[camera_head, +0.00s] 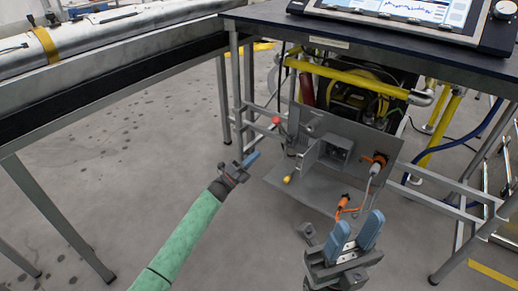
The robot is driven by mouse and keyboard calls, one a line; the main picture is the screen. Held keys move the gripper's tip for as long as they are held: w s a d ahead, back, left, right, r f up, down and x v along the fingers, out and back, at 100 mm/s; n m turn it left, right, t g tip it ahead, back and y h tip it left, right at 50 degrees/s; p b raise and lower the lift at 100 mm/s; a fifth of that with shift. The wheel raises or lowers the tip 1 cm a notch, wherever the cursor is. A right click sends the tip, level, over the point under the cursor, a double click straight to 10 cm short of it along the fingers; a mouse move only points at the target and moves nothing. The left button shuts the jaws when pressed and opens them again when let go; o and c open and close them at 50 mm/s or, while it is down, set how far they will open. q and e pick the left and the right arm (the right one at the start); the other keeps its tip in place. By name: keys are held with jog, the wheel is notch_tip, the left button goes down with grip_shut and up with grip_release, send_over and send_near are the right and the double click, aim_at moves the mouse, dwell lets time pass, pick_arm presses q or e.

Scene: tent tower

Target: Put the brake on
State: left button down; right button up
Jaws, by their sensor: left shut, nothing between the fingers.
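A grey metal panel unit (372,140) stands under the dark table. A lever with a red knob (276,121) sticks out at its left side, and a yellow knob (287,179) sits lower, near its base plate. I cannot tell which of these belongs to the brake. My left gripper (252,159) is shut and empty, left of the yellow knob and below the red knob, apart from both in the picture. My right gripper (355,233) is in the foreground, its two blue fingers spread apart with nothing visible between them.
An orange connector (378,162) with a cable is on the panel's right, and another orange piece (342,204) lies below. The table (265,17) carries a screen console (400,14). Table legs flank the unit.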

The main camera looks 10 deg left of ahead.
pick_arm(q)
jog(key=w+a+b+x, duration=0.1)
jog(key=w+a+x, duration=0.1)
jog(key=x, duration=0.9)
jog(key=shift+w+d+r, duration=0.2)
jog(key=shift+r, duration=0.15)
jog(key=shift+r, duration=0.2)
